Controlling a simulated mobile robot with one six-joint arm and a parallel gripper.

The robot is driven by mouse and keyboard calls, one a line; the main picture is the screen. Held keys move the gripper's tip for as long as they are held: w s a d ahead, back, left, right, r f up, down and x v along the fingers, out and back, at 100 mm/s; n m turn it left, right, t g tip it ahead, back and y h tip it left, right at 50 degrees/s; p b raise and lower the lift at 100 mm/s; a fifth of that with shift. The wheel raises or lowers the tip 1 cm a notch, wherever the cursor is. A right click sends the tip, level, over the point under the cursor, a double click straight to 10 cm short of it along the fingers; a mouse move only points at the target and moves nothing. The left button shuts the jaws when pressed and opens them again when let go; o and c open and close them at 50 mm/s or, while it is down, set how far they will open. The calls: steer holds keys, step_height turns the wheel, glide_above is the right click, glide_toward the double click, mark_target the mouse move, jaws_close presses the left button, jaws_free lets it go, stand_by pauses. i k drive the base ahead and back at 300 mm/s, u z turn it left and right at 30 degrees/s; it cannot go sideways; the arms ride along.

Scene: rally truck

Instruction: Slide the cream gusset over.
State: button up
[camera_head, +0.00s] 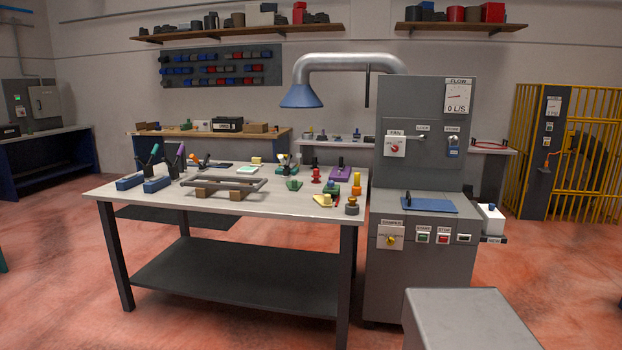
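A small pale yellow, roughly triangular piece (322,201) lies flat near the right front of the workbench (140,190). A smaller cream piece (257,160) sits near the bench's back edge. I cannot tell for sure which of the two is the cream gusset. A green wedge-like piece (294,184) stands between them, nearer the bench's middle. My gripper is not in view.
A grey frame on wooden blocks (225,186) fills the bench's middle. Blue-based clamps (156,184) stand at left. A red knobbed piece (316,175), yellow post (356,183) and grey round piece (352,207) crowd the right. A grey cabinet (425,130) with fume hood adjoins the bench.

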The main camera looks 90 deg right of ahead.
mark_target(322, 197)
steer(key=z, duration=0.5)
steer(key=i, duration=0.7)
steer(key=z, duration=0.7)
steer(key=i, duration=0.7)
steer(key=z, duration=0.8)
steer(key=i, duration=0.6)
steer(key=z, duration=0.9)
steer(key=i, duration=0.95)
steer(key=z, duration=0.2)
